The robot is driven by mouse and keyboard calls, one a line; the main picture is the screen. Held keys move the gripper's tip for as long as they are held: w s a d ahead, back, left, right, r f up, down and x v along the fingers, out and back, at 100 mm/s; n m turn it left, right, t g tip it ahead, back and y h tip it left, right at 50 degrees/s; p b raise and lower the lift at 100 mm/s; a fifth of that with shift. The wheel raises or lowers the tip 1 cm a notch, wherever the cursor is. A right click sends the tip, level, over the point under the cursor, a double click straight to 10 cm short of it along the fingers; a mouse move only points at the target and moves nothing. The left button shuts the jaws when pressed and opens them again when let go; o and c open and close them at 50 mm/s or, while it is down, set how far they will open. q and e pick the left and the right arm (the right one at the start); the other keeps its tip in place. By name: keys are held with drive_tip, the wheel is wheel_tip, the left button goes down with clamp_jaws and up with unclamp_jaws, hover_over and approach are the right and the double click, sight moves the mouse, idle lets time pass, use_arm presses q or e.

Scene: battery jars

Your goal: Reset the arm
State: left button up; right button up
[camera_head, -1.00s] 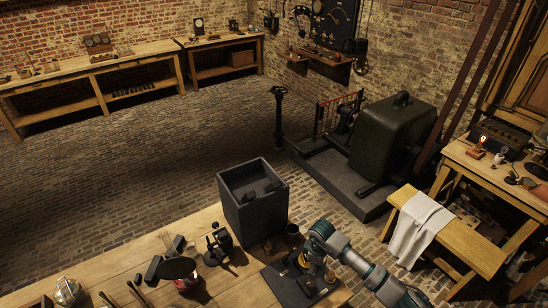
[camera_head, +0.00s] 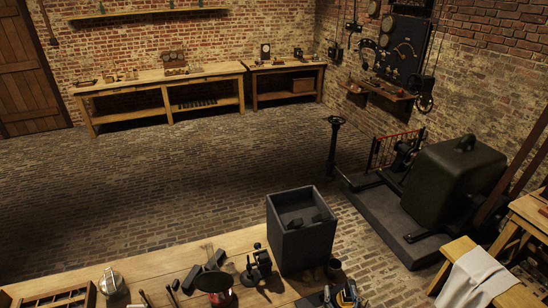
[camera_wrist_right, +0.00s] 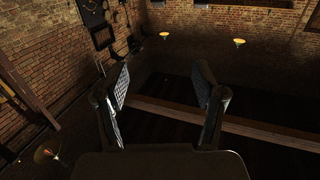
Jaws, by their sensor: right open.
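My right gripper (camera_wrist_right: 163,88) shows in the right wrist view with its two fingers wide apart and nothing between them. Beyond the fingers are a dark floor and brick walls. In the head view my right arm is hardly in sight; only small dark and brass shapes show at the bottom edge, and I cannot tell which belong to the gripper. My left gripper is not in view.
A dark green machine (camera_head: 455,180) stands at right. The brick floor behind is clear.

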drive_tip(key=s+d+f+g+h, duration=0.1)
drive_tip(key=s+d+f+g, duration=0.3)
drive_tip(key=s+f+g, duration=0.6)
drive_tip(key=s+a+f+n+g+y, duration=0.1)
drive_tip(key=s+f+g, duration=0.1)
drive_tip(key=s+f, duration=0.35)
drive_tip(key=s+a+f+n+g+y, duration=0.1)
drive_tip(key=s+a+f+g, duration=0.15)
drive_tip(key=s, duration=0.65)
wheel_tip(320, 180, down, 31)
drive_tip(key=s+d+b, duration=0.1)
drive_tip(key=s+b, duration=0.1)
drive_tip(key=b, duration=0.3)
drive_tip(key=s+d+f+g+b, duration=0.2)
drive_tip(key=s+d+f+b, duration=0.1)
drive_tip(key=s+f, duration=1.4)
wheel_tip(320, 180, down, 3)
drive_tip(key=shift+s+r+n+h+b, duration=0.15)
drive_tip(key=shift+n+h+b, duration=0.2)
drive_tip(key=shift+b, duration=0.4)
